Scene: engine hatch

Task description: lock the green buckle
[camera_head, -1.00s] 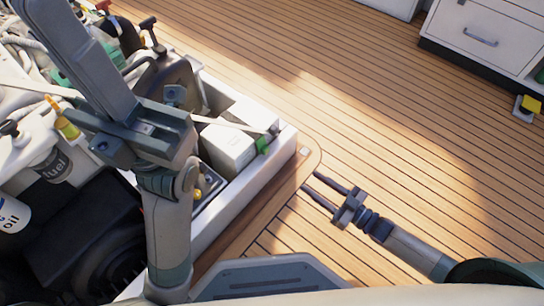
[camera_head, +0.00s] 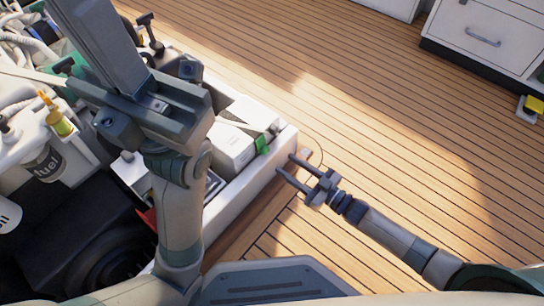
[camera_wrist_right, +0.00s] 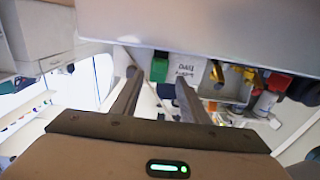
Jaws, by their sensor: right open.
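The green buckle (camera_head: 262,145) hangs near the right end of a pale strap, by the white box in the hatch. In the right wrist view the green buckle (camera_wrist_right: 159,68) shows beyond the fingers, between their tips in the picture. My right gripper (camera_head: 285,164) is open and empty, a short way to the lower right of the buckle, at the hatch's outer rim. Its two fingers (camera_wrist_right: 158,80) also show in the right wrist view. Whether the buckle is locked cannot be told.
The white hatch rim (camera_head: 235,200) stands between my right gripper and the buckle. A white box (camera_head: 232,147) fills the compartment beside the strap. The wooden deck (camera_head: 400,150) to the right is open up to the white drawers (camera_head: 478,38).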

